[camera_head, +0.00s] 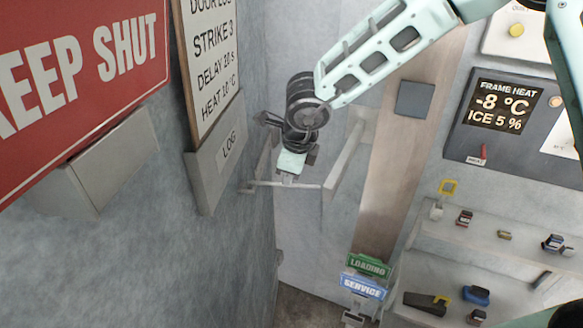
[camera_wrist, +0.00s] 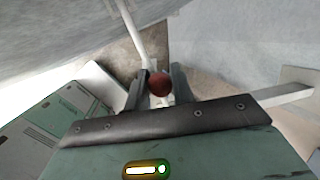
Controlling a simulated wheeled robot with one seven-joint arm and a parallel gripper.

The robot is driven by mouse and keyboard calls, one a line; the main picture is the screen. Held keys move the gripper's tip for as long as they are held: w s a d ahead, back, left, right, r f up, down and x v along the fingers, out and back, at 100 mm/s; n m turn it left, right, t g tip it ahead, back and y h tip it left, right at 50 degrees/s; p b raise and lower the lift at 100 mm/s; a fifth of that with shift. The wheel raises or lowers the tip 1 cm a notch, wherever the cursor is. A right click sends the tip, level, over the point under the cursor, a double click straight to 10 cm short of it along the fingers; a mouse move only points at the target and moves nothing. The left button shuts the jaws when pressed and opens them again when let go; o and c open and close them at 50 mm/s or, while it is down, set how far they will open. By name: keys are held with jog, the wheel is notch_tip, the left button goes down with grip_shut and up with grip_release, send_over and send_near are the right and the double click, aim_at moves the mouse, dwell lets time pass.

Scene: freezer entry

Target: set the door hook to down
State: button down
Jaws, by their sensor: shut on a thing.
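In the wrist view a dark red round knob (camera_wrist: 159,84) sits between the two dark fingers of my gripper (camera_wrist: 157,88). The gripper is shut on this knob, which appears to be the door hook's handle. A pale rod (camera_wrist: 134,30) runs away from behind the knob toward the top of the picture. In the head view my gripper (camera_head: 286,179) points down beside a thin pale bar (camera_head: 305,186) between the left wall and a grey upright. The knob is hidden there, and I cannot tell the hook's setting.
A grey LOG box (camera_head: 228,150) and a red KEEP SHUT sign (camera_head: 85,60) are on the left wall. A pale bracket (camera_head: 345,155) stands right of my gripper. Green LOADING (camera_head: 368,266) and blue SERVICE (camera_head: 362,288) signs stand below. Shelves (camera_head: 480,240) with small items are at right.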

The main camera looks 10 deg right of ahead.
dwell(0.7)
jog(key=c, duration=1.2)
grip_release()
jog(key=shift+w+f, duration=0.1)
jog(key=v, duration=1.7)
jog(key=shift+a+r, duration=0.2)
jog(key=shift+r, duration=0.05)
